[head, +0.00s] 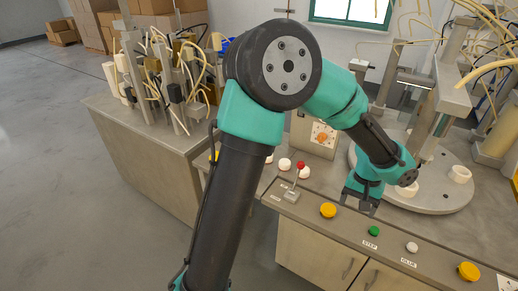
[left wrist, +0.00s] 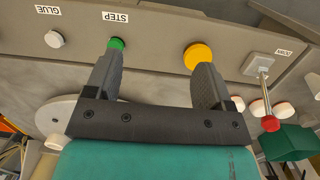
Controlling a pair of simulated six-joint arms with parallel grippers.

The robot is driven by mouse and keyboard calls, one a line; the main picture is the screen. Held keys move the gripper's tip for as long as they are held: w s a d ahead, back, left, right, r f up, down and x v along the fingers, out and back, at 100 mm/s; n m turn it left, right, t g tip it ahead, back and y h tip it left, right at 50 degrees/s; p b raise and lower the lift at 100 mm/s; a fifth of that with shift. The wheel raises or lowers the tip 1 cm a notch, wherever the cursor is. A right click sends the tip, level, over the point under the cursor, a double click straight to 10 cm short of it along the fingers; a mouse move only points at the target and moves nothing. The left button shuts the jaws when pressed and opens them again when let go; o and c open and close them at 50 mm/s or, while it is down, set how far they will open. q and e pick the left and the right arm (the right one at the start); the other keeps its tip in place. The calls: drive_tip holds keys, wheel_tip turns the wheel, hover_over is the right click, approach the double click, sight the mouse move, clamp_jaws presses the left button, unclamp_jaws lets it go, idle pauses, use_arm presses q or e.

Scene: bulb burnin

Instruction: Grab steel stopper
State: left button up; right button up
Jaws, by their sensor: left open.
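My left gripper (head: 361,206) is open and empty above the front panel, over the labelled control strip (head: 340,229). In the left wrist view its two fingers (left wrist: 158,62) stand wide apart, with nothing between them but the grey panel. One fingertip overlaps the green STEP button (left wrist: 117,44) in the picture and the other the yellow button (left wrist: 198,55); I cannot tell contact. I cannot pick out a steel stopper with certainty in either view. My left arm hides part of the bench in the head view. My right gripper is not in view.
A lever with a red knob (head: 300,165) stands on the panel left of the gripper, near several white round pieces (head: 285,164). A round turntable (head: 430,200) with white sockets lies behind the gripper. A white GLUE button (head: 411,247) and a yellow button (head: 468,271) are to the right.

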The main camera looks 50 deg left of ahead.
use_arm(q)
drive_tip(key=w+a+r+n, duration=0.25)
drive_tip(key=a+n, duration=0.25)
drive_tip(key=a, duration=0.4)
drive_tip(key=w+a+r+n+t, duration=0.1)
drive_tip(key=w+a+n, duration=0.35)
drive_tip(key=a, duration=0.35)
drive_tip(key=w+a+r+n, duration=0.25)
drive_tip(key=a+n, duration=0.35)
drive_tip(key=a, duration=0.3)
drive_tip(key=s+a+r+n, duration=0.1)
drive_tip(key=a+n, duration=0.5)
drive_tip(key=a, duration=0.6)
drive_tip(key=s+a+r+n, duration=0.2)
drive_tip(key=a+n, duration=0.3)
drive_tip(key=a, duration=0.7)
drive_tip(key=shift+s+n+y, duration=0.35)
drive_tip(key=shift+s+y, duration=0.05)
drive_tip(key=shift+s, duration=0.4)
drive_tip(key=shift+f, duration=0.1)
wheel_tip(320, 180, down, 12)
drive_tip(key=shift+f, duration=0.1)
